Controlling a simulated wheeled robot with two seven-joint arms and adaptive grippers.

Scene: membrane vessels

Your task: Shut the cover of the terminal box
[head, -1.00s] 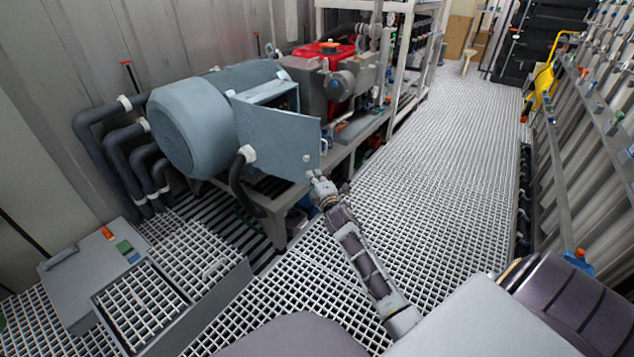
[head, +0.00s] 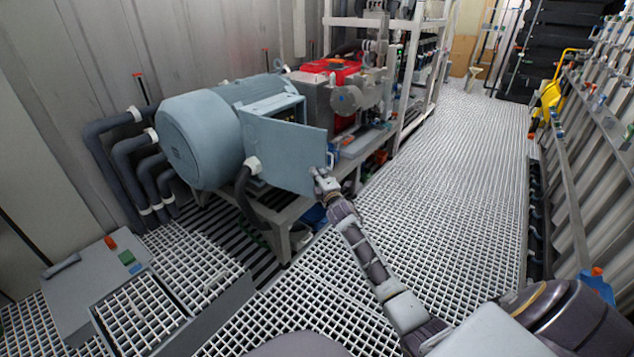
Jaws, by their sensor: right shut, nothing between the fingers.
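The terminal box (head: 279,106) sits on the side of a blue-grey motor (head: 196,135). Its cover (head: 284,152) is a flat blue-grey plate that stands open, swung out toward me, and part of the box's inside shows above it. My right gripper (head: 321,176) is shut and empty at the cover's free right edge, low down. It looks to be touching the cover or very close to it; I cannot tell which. My left gripper is not in view.
A red machine (head: 331,67) and grey pump parts stand just behind the box. A thick dark cable (head: 243,190) hangs below the cover. The grating walkway (head: 440,170) to the right is clear. A grey case (head: 80,290) lies at the lower left.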

